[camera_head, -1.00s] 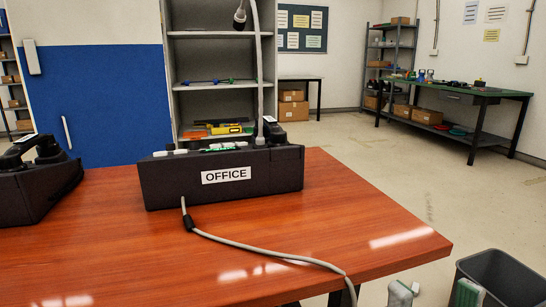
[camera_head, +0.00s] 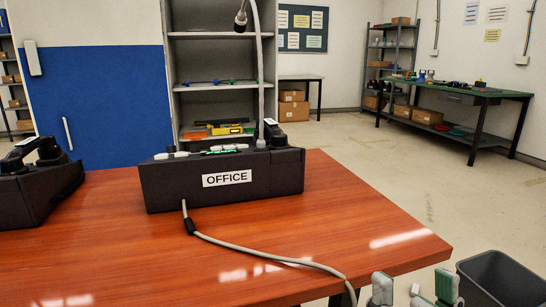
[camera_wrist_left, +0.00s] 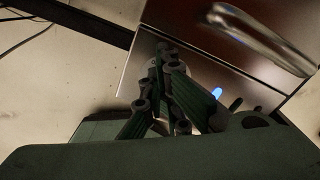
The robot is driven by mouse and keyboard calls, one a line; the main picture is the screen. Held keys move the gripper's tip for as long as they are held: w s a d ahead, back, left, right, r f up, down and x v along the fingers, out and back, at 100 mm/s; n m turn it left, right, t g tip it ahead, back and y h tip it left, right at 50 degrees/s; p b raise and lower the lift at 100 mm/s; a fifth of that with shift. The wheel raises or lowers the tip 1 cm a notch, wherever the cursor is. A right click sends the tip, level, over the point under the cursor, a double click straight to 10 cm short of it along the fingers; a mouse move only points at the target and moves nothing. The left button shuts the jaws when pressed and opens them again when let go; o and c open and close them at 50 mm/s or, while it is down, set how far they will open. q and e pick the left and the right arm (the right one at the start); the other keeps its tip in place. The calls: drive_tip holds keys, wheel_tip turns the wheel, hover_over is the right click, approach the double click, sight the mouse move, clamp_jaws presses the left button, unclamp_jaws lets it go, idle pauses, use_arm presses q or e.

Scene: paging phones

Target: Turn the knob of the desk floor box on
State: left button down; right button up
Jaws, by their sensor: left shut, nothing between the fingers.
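A dark box labelled OFFICE (camera_head: 222,190) stands on the red-brown wooden desk (camera_head: 300,235) in the head view. A gooseneck microphone, a handset and light keys are on its top. I cannot make out a knob on it. A second dark box (camera_head: 35,195) with a handset is cut off at the left edge.
A grey cable (camera_head: 260,252) runs from the OFFICE box over the desk's front edge. A dark bin (camera_head: 500,275) stands at the lower right. A shiny curved metal piece (camera_wrist_left: 262,38) shows in the left wrist view. The desk's right part is clear.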

use_arm(q)
drive_tip(key=shift+a, duration=0.1)
drive_tip(key=shift+w+a, duration=0.25)
drive_tip(key=shift+a, duration=0.05)
